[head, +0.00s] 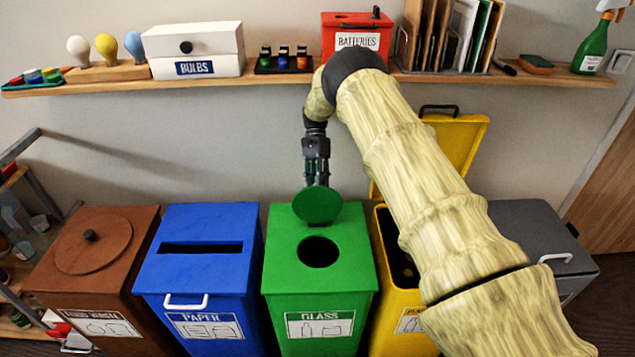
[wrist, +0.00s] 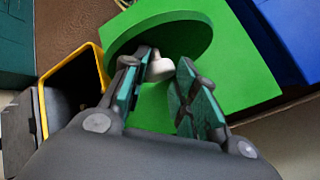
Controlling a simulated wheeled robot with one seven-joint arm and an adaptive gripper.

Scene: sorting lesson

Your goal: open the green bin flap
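The green bin (head: 280,265) labelled GLASS stands between the blue and yellow bins. Its round green flap (head: 317,206) is tilted up behind the round dark hole (head: 318,251) in the lid, so the hole is uncovered. My gripper (head: 317,183) points down just above and behind the raised flap. In the wrist view the flap (wrist: 165,35) is a darker green disc beyond my fingers. A pale knob (wrist: 160,69) shows between the fingertips, close to the left finger. My gripper (wrist: 167,62) is open, with a gap between the fingers; contact with the knob is unclear.
A blue paper bin (head: 200,270) stands left and a yellow bin (head: 465,140) with its lid up stands right, partly behind my arm. A brown bin (head: 95,280) and a grey bin (head: 540,235) flank them. A wooden shelf (head: 200,83) with several items runs above.

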